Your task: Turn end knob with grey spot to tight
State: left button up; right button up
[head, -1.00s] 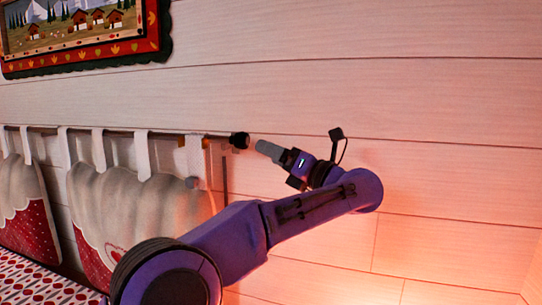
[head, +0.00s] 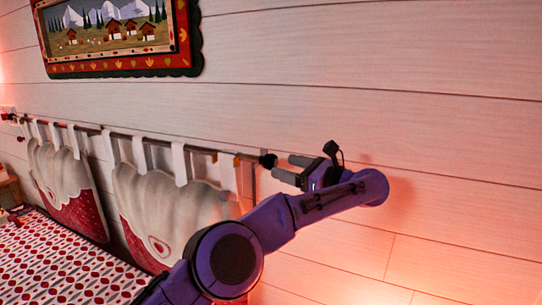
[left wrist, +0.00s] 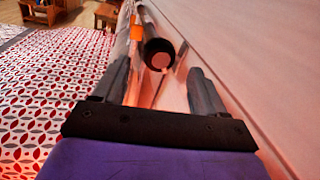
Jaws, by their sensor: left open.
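A dark round end knob (head: 267,160) sits on the right end of a thin wall rod (head: 120,138) that carries hanging cushions. In the left wrist view the knob (left wrist: 152,48) faces me, with a pale pinkish spot on its end face. My left gripper (head: 284,167) is open and empty, just right of the knob. Its fingers point at the knob, and in the wrist view the knob appears between and beyond the fingertips. I cannot tell whether they touch it. My right gripper is not in view.
The white plank wall (head: 440,80) runs close beside the gripper. Cushions (head: 165,205) hang from the rod above a red-and-white patterned bed (head: 60,265). A framed mountain picture (head: 120,35) hangs above. An orange piece (left wrist: 146,14) shows behind the knob.

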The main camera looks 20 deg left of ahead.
aim_at(275, 164)
pick_arm(q)
jog(key=x, duration=0.2)
jog(key=p+x, duration=0.2)
jog(key=x, duration=0.1)
jog(key=shift+s+a+r, duration=0.15)
jog(key=shift+a+r, duration=0.1)
jog(key=shift+a, duration=0.15)
jog(key=shift+a+f, duration=0.2)
jog(key=shift+a, duration=0.15)
jog(key=shift+w+d, duration=0.1)
jog(key=shift+w, duration=0.15)
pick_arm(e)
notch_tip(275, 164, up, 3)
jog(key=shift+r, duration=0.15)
pick_arm(q)
jog(key=c, duration=1)
jog(key=shift+c, duration=0.2)
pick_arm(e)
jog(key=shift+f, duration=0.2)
